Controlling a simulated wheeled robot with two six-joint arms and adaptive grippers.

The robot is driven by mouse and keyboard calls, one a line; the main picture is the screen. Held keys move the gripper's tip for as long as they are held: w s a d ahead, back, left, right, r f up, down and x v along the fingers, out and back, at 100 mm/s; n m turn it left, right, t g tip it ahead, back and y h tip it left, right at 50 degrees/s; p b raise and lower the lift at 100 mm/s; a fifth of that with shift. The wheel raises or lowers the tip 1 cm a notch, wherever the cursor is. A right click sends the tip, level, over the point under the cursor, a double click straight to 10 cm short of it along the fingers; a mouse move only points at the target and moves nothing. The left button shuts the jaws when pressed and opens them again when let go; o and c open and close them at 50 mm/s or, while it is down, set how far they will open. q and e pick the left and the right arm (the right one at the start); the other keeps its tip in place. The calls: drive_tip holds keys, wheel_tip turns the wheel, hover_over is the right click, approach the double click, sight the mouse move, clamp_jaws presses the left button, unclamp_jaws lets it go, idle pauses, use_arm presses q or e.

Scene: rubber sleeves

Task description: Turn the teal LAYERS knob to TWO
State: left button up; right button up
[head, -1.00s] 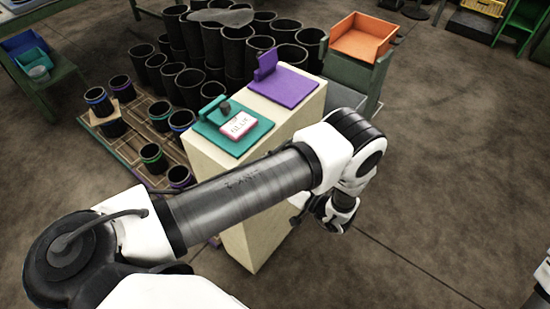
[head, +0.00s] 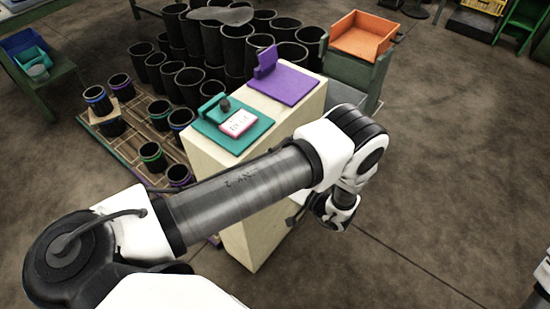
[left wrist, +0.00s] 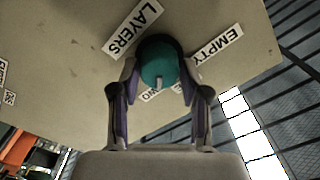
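The teal LAYERS knob (left wrist: 158,62) is on a pale panel in the left wrist view, with a small white pointer mark directed toward the lower edge of the picture. My left gripper (left wrist: 158,72) has one finger on each side of the knob, and both fingertips appear to touch it. A white LAYERS label (left wrist: 133,28) is at its upper left and an EMPTY label (left wrist: 216,54) at its right. Another label below the knob is mostly hidden by knob and fingers. In the head view the knob is hidden. My right gripper is out of view.
The pale cabinet (head: 238,245) carries a teal fixture (head: 205,125) with a white card and a purple fixture (head: 285,88). Black sleeves (head: 235,50) stand behind it. An orange tray (head: 362,38) is at the back. Floor at the right is clear.

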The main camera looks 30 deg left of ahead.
use_arm(q)
drive_tip(key=shift+o, duration=0.6)
drive_tip(key=shift+a+f, duration=0.1)
drive_tip(key=shift+a, duration=0.05)
